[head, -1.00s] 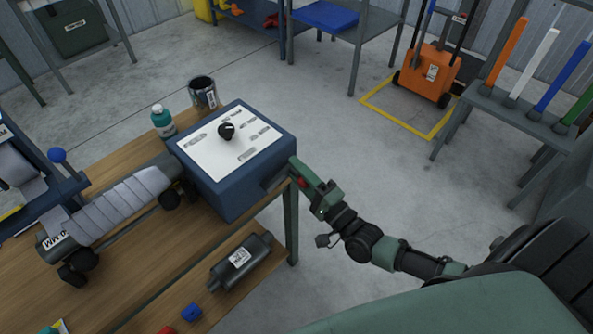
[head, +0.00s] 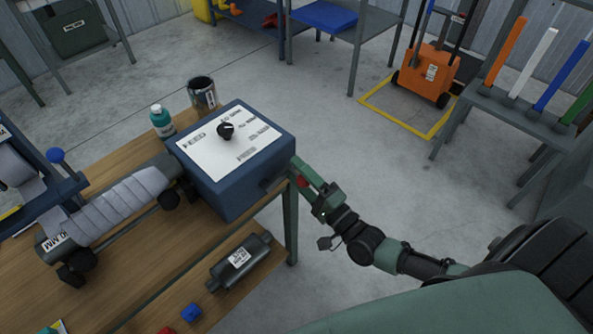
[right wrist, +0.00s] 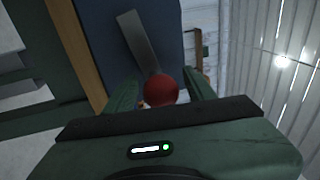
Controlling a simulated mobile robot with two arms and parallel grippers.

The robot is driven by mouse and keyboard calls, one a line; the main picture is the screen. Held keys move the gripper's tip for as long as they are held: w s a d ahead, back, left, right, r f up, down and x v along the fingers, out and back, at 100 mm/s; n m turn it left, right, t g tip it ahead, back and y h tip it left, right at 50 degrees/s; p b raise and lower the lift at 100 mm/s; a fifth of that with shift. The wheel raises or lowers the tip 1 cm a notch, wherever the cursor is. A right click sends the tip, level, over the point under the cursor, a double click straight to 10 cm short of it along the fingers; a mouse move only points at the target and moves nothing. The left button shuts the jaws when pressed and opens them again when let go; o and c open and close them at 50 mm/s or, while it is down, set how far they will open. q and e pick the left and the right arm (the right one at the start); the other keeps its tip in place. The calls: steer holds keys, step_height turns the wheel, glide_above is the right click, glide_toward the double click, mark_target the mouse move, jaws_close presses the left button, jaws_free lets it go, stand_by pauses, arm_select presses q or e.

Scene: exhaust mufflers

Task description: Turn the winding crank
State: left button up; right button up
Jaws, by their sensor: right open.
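The winding crank shows in the right wrist view as a flat grey arm (right wrist: 138,42) on the side of a blue box (right wrist: 100,30), with a round red knob (right wrist: 161,91) at its near end. In the head view the blue box (head: 235,185) stands at the table's right end, and a bit of the red knob (head: 303,182) shows. My right gripper (head: 301,174) is open beside that end of the box. In the right wrist view its fingers (right wrist: 163,88) stand on either side of the knob; I cannot tell if they touch it. My left gripper is out of view.
A teal bottle (head: 162,122) and a can (head: 202,93) stand behind the box.

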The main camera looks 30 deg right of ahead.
steer(key=v, duration=0.7)
steer(key=shift+b, duration=0.4)
steer(key=shift+a, duration=0.1)
stand_by(2.0)
